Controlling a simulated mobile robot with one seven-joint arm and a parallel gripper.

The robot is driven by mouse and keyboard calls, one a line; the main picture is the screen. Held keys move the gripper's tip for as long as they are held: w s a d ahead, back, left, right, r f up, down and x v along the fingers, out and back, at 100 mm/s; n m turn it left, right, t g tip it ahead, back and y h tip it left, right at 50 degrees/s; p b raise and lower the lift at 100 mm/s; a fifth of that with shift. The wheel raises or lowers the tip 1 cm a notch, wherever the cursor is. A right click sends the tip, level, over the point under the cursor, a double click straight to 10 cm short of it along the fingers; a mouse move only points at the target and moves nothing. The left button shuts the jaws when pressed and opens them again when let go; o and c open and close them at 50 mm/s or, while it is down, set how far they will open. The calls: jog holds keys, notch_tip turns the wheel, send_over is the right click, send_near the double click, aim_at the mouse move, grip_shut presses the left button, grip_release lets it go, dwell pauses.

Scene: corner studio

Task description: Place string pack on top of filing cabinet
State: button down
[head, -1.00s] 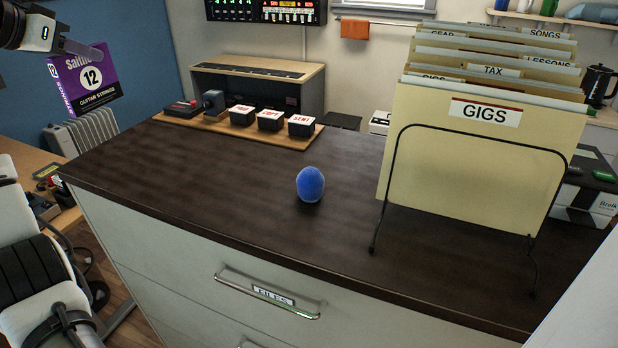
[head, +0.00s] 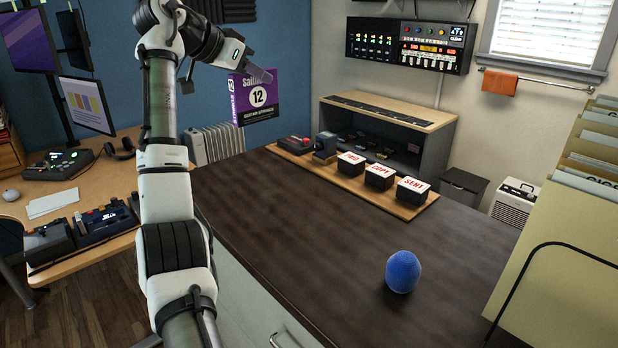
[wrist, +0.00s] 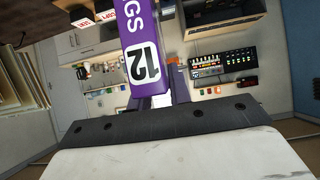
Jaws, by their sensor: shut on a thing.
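The string pack (head: 258,106) is a purple and black box with a white circle marked 12. My gripper (head: 262,74) is shut on its upper edge and holds it upright in the air, by the far left corner of the filing cabinet's top in the head view. The pack also shows in the wrist view (wrist: 141,62), close in front of my gripper (wrist: 157,100). The filing cabinet (head: 290,215) has a dark brown top and pale drawer fronts. Its top is below the pack, and I see no contact between them.
A blue egg-shaped object (head: 403,272) stands on the top. A wooden tray (head: 400,205) with stamp blocks lies along the back edge. A file rack (head: 560,250) with folders is at the right. The top's left and middle are bare. A desk (head: 105,190) stands at left.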

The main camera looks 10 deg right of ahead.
notch_tip(320, 180, down, 20)
jog(key=p, duration=0.3)
jog(key=shift+p, duration=0.3)
jog(key=c, duration=1.3)
grip_release()
jog(key=shift+r, duration=0.15)
jog(key=b+v, duration=0.4)
jog(key=v, duration=0.8)
jog(key=shift+b, duration=0.3)
